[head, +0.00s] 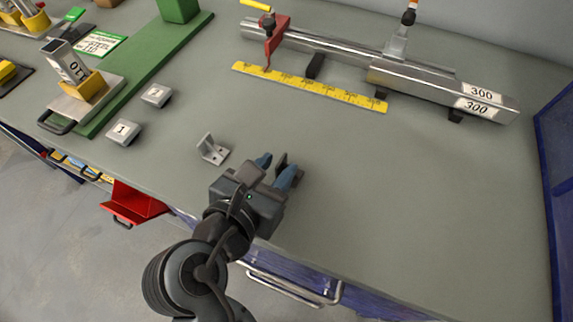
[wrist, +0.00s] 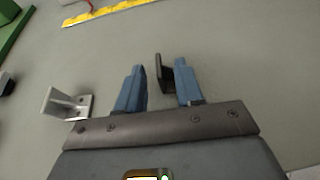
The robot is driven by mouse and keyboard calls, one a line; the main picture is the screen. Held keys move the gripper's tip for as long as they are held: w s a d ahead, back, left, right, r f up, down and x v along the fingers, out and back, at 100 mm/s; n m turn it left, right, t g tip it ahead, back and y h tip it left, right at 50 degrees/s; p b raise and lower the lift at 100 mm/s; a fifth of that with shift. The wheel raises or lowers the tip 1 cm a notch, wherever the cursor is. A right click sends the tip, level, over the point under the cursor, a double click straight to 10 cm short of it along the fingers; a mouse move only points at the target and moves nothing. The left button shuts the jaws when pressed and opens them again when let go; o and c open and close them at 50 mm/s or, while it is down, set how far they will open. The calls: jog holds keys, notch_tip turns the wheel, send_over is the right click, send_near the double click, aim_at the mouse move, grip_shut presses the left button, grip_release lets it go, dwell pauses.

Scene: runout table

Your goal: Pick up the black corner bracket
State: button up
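The black corner bracket (wrist: 161,73) stands on the grey table, between and a little ahead of my two blue fingertips in the wrist view, nearer the right finger. My gripper (wrist: 159,84) is open, with a clear gap between the fingers. In the head view my gripper (head: 276,171) is low over the table's front part. There the black bracket (head: 282,160) shows only in part, since the fingers hide some of it. I cannot tell whether the right finger touches it.
A silver corner bracket (head: 213,150) stands left of my gripper, also in the wrist view (wrist: 70,104). A yellow ruler (head: 310,87) and metal bars (head: 440,85) lie behind. The table right of my gripper is clear.

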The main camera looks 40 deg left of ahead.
jog(key=shift+x, duration=1)
grip_shut()
